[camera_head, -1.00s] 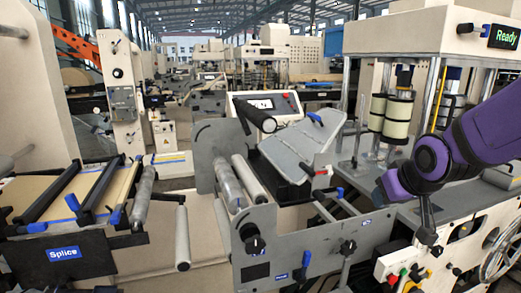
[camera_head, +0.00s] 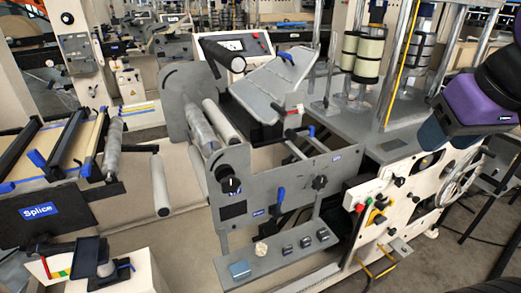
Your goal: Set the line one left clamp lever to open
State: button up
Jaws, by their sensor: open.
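The splice table at the left bears a black clamp bar (camera_head: 66,145) with a blue handle (camera_head: 37,158) near its left end. A second blue handle (camera_head: 87,167) sits lower right. I cannot read which is the line one left clamp lever, nor whether it is open. My gripper (camera_head: 430,142), at the dark blunt end of my purple arm, is at the right, far from the splice table. It is open and appears empty; its fingers are hard to make out.
A Splice sign (camera_head: 40,210) hangs on the table front. A clear roller (camera_head: 113,146) and a grey roller (camera_head: 160,185) lie right of it. A black holder (camera_head: 90,262) stands in front. A low grey shelf (camera_head: 280,262) and the white handwheel cabinet (camera_head: 400,205) bound the middle.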

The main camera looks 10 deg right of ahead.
aim_at(24, 150)
jog(key=u, duration=1.8)
